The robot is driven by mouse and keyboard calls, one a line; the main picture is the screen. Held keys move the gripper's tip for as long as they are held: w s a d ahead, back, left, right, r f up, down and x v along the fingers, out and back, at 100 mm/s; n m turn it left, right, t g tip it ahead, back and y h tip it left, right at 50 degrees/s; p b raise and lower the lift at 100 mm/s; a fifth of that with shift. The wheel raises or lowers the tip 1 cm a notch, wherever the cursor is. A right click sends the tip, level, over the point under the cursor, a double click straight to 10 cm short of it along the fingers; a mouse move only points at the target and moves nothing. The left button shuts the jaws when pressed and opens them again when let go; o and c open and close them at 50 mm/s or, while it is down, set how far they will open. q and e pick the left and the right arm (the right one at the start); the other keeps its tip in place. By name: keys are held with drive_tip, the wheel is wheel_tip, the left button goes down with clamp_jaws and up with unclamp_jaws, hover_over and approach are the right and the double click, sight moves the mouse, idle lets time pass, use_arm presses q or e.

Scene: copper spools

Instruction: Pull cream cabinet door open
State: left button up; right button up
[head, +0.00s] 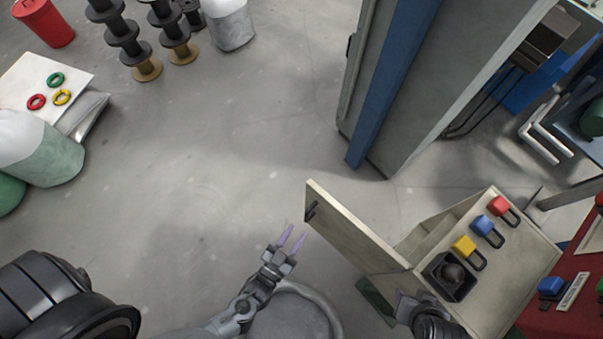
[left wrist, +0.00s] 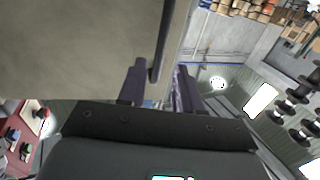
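The cream cabinet (head: 520,265) stands at the lower right in the head view. Its cream door (head: 352,232) is swung wide open, out to the left, and the dark bar handle (head: 311,211) is near the door's free edge. My left gripper (head: 291,238) is beside that edge, its two purple fingers apart with nothing between them in the head view. In the left wrist view the handle (left wrist: 160,45) lines up between the fingertips (left wrist: 160,85), but contact is not evident. My right gripper (head: 404,297) is by the cabinet's front; its fingers are too obscured to judge.
On the cabinet top are red (head: 500,205), blue (head: 482,224) and yellow (head: 464,246) padlock-like blocks and a black joystick box (head: 450,275). A tall grey-and-blue cabinet (head: 440,80) stands behind. A grey round container (head: 295,315) is below my left gripper.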

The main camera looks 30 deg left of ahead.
use_arm(q)
drive_tip(key=shift+s+a, duration=0.1)
drive_tip(key=shift+s, duration=1.7)
